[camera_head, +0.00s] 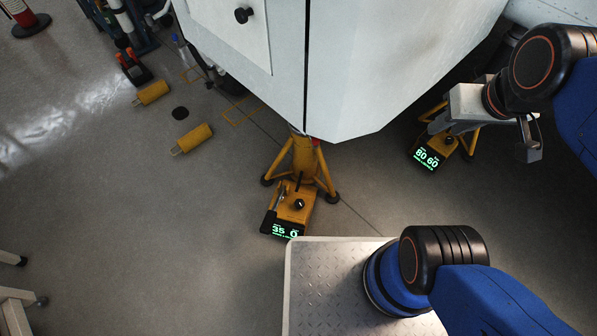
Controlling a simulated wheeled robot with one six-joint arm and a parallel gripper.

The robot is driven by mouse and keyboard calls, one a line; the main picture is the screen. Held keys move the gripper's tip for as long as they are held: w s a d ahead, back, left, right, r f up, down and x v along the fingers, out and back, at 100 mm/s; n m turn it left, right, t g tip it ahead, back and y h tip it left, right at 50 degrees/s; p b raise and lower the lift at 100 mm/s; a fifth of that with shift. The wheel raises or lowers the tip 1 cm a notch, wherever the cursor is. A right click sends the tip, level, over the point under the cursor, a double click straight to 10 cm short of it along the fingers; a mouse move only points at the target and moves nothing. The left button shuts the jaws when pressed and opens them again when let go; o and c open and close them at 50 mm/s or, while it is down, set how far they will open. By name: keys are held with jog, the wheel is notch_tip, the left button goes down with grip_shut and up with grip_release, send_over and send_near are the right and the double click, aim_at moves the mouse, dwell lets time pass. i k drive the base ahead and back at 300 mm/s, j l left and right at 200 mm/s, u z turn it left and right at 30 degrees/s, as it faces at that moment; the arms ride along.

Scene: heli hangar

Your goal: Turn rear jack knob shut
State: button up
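Two yellow tripod jacks stand on the floor under a white aircraft body. The frame does not show which jack is the rear one. My gripper (490,130) is above and beside the right jack and covers part of it. Its fingers are not clear, and contact with the knob cannot be told.
The white fuselage (400,60) overhangs both jacks. A metal tread-plate platform (325,285) is at bottom centre. The floor at lower left is mostly clear.

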aim_at(300, 203)
jog(key=k+j, duration=0.3)
jog(key=k+j+u, duration=0.1)
jog(key=k+j, duration=0.2)
jog(key=j, duration=0.2)
jog(key=k+j, duration=0.3)
jog(key=k+j+u, duration=0.1)
jog(key=k+j, duration=0.15)
jog(key=j, duration=0.3)
jog(key=k+j, duration=0.3)
jog(key=j, duration=0.15)
